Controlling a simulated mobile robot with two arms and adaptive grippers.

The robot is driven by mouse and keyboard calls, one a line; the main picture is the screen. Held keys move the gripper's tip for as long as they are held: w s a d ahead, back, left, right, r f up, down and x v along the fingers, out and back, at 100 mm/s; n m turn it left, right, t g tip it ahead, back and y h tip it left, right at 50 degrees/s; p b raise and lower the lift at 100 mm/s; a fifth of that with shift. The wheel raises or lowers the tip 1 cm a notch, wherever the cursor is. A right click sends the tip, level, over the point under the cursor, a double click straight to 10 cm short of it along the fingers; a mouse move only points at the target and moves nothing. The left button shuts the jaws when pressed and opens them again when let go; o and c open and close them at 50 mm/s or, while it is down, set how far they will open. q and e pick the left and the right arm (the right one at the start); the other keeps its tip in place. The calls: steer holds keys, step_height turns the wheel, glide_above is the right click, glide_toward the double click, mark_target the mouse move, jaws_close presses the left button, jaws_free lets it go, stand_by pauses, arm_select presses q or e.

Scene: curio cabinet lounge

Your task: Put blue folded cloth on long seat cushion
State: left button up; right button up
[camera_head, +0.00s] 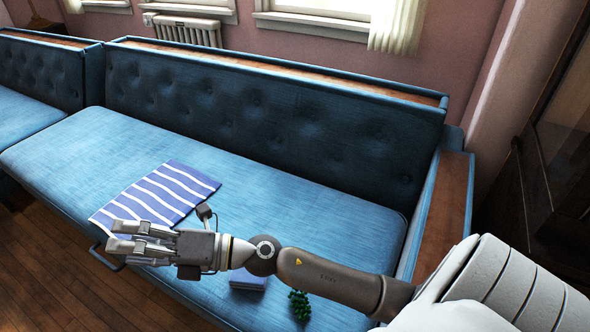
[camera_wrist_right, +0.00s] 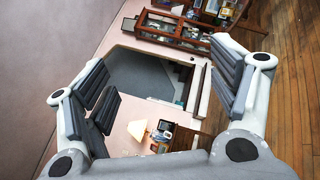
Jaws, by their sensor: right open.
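The long blue seat cushion (camera_head: 262,197) runs across the head view below the tufted backrest. A small blue folded cloth (camera_head: 249,281) lies on it near the front edge, partly hidden behind my right arm. A blue-and-white striped cloth (camera_head: 160,195) lies flat on the cushion, further left. My right gripper (camera_head: 117,237) is open and empty. It points left, in front of the striped cloth's near end and over the cushion's front edge in the picture. In the right wrist view its spread fingers (camera_wrist_right: 168,95) have nothing between them. My left gripper is not in view.
A small dark green bumpy object (camera_head: 299,304) lies on the cushion right of the folded cloth. A wooden-topped armrest (camera_head: 444,212) bounds the right end. A dark cabinet (camera_head: 545,160) stands further right. The cushion's middle is clear. Wood floor (camera_head: 40,260) shows at lower left.

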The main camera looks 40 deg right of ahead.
steer(key=w+d+r+m+t+h, duration=0.2)
steer(key=d+m+t+h, duration=0.4)
steer(key=m, duration=0.4)
steer(key=s+d+f+m+g+h, duration=0.3)
steer(key=d+f+m+h, duration=0.85)
steer(key=m, duration=0.35)
steer(key=s+f+m+g+y, duration=0.1)
steer(key=s+f+m+g, duration=0.2)
steer(key=s+f+g, duration=0.3)
steer(key=s+a+f+m+g+y, duration=0.1)
steer(key=s+f+g, duration=0.5)
steer(key=s, duration=0.9)
step_height(320, 180, down, 3)
steer(key=shift+s+a+m, duration=0.15)
steer(key=shift+s+m, duration=0.2)
steer(key=shift+m, duration=0.55)
